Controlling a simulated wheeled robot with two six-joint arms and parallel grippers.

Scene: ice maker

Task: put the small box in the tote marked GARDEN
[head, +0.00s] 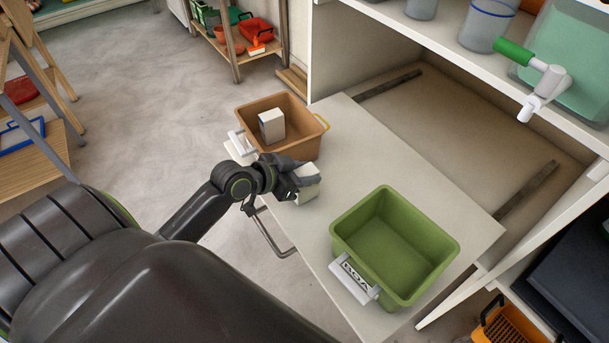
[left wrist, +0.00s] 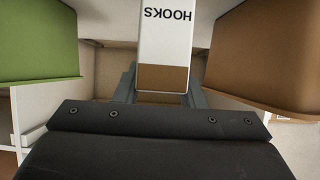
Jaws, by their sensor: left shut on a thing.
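My left gripper (head: 297,184) is shut on a small white box (head: 309,189), held near the table's left edge between the two totes. In the left wrist view the box (left wrist: 165,45) shows the upside-down word HOOKS and a brown patch. A brown tote (head: 309,146) stands behind the gripper, with another pale box (head: 271,126) inside. A green tote (head: 440,262) stands to the right and nearer; it looks empty. Its white label (head: 354,277) is turned and I cannot read it surely. The brown tote's label is not readable. My right gripper is out of view.
Both totes stand on a pale pulled-out board (head: 408,165) in front of a white cabinet. A shelf above holds clear containers and a tank with a tap (head: 540,78). Bare board lies between the totes.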

